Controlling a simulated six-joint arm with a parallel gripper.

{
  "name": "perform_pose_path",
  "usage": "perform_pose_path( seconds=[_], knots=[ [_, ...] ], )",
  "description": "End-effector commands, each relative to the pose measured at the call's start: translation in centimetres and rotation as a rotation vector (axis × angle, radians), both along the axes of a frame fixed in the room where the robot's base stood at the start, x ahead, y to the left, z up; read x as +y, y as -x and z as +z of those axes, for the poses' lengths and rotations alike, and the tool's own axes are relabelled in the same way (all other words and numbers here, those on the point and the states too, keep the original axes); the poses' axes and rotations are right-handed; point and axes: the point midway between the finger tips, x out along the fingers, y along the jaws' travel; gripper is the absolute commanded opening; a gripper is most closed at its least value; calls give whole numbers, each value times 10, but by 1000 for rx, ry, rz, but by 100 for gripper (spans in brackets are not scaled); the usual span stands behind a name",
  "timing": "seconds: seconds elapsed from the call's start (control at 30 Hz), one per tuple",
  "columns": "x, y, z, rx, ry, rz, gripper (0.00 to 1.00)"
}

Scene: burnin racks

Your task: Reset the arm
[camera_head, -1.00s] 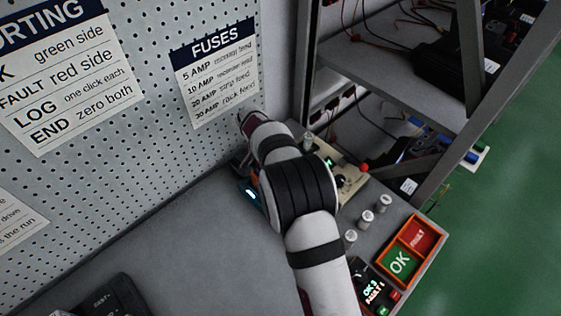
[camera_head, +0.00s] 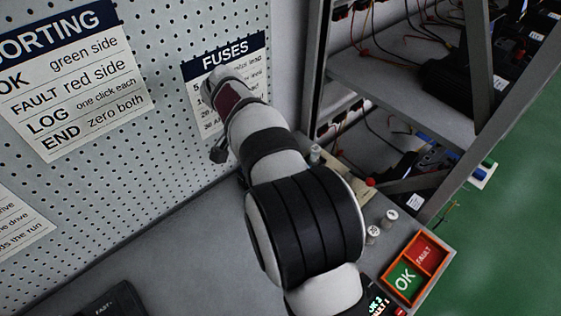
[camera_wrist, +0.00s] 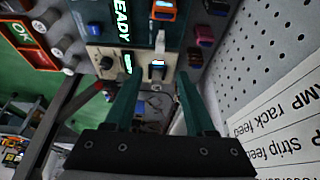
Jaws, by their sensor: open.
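My gripper (camera_wrist: 160,82) shows in the wrist view as two dark green fingers, spread apart with nothing between them. Beyond the fingers is a beige tester (camera_wrist: 105,64) with a small lit screen. In the head view my arm rises over the bench, its end in front of the FUSES sign (camera_head: 232,48).
A pegboard wall (camera_head: 170,100) stands close behind my arm. A metal rack (camera_head: 400,95) with wired gear is at the right. An orange OK/FAULT tray (camera_head: 419,291) and white cylinders (camera_head: 391,216) sit on the bench's right. A dark device (camera_head: 115,302) is at the front left.

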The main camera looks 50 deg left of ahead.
Motion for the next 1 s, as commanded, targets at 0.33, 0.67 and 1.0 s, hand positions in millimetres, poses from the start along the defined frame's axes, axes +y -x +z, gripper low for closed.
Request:
perform_pose_path(
  seconds=[0.33, 0.67, 1.0],
  knots=[
    [0, 5, 13, 0, 1, -1, 55],
    [-30, -13, 25, 25, 11, -34, 55],
    [-352, 3, 80, 338, -41, -316, 55]
  ],
)
